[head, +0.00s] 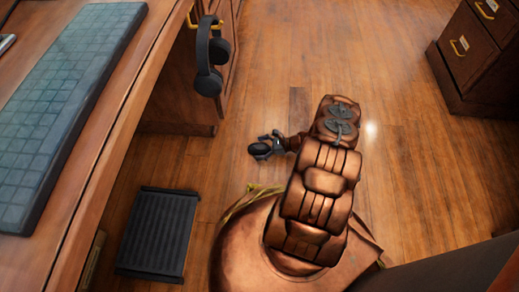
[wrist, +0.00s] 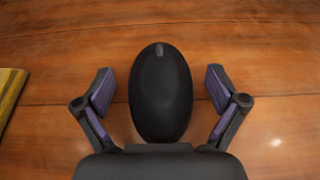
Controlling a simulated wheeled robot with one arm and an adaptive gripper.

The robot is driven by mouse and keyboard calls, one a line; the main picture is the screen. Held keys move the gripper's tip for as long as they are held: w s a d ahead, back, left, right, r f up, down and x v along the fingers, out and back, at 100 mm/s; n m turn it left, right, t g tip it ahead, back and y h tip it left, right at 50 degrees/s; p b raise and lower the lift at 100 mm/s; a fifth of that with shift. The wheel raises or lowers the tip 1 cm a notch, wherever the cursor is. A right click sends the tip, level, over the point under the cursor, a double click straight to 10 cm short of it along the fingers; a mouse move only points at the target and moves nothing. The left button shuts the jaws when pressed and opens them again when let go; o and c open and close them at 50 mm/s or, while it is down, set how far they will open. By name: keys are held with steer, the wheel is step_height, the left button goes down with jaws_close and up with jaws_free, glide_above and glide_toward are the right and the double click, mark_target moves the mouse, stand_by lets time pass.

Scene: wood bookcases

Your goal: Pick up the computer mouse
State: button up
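The computer mouse (wrist: 160,92) is a black, smooth oval with a small grey wheel at its far end. In the wrist view it lies lengthwise on a wood surface, between the two fingers of my gripper (wrist: 160,88). The fingers are spread, with a gap of bare wood on each side of the mouse. The near end of the mouse is close to the gripper's palm. In the head view my gripper (head: 266,145) is low over the wood floor, with a small dark rounded shape at its fingers, likely the mouse.
A desk with a keyboard (head: 70,90) is at the left. Headphones (head: 209,58) hang at its drawers. A black ribbed footrest (head: 158,233) lies on the floor (head: 290,45). A drawer cabinet (head: 470,55) stands at upper right. A yellow object (wrist: 10,90) shows at the wrist view's left edge.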

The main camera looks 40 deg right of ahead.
steer(key=c, duration=1.2)
